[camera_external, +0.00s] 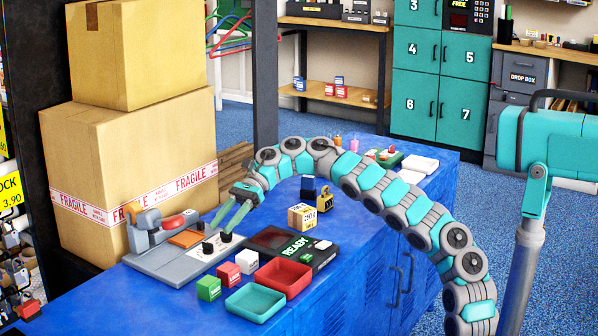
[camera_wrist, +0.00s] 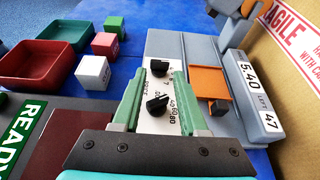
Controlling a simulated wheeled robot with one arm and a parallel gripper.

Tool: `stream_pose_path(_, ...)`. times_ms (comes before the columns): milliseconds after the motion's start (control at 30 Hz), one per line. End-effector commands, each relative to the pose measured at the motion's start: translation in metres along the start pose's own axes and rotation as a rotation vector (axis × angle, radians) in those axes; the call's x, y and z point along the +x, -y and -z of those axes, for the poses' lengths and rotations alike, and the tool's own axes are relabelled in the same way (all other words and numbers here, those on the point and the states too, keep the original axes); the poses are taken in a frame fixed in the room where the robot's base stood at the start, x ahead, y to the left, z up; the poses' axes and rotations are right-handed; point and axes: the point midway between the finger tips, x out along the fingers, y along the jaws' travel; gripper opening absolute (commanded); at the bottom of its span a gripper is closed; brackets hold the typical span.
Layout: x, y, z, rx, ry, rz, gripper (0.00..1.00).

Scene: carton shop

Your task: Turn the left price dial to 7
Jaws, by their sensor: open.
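A grey bench device (camera_external: 177,262) carries two black dials on a white plate. The left dial (camera_external: 207,248) is farther from my arm, and it shows at the top of the plate in the wrist view (camera_wrist: 159,68). The right dial (camera_external: 226,236) is closer to my arm, and it appears lower in the wrist view (camera_wrist: 157,104). Small printed numbers surround the dials, partly hidden. My gripper (camera_external: 220,229) is open and empty, pointing down at the plate. In the wrist view its fingertips (camera_wrist: 165,70) lie either side of the left dial. I cannot tell whether they touch it.
A dark READY panel (camera_external: 283,248) sits beside the device. Red (camera_external: 284,278) and teal (camera_external: 255,303) trays and several small cubes stand in front. Stacked FRAGILE cartons (camera_external: 130,170) rise behind. A 5.40 display (camera_wrist: 250,75) is on the device.

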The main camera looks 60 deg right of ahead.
Motion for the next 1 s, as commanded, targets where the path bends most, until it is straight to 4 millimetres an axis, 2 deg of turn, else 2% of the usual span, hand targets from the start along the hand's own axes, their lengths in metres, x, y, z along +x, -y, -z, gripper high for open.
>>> stream_pose_path(133,-0.02,0.001,0.001,0.001,0.003,0.0,0.42)
stream_pose_path(567,-0.022,0.03,-0.06,0.097,0.121,0.152,0.42)
stream_pose_path(1000,-0.042,0.06,-0.13,0.225,0.298,0.322,0.42)
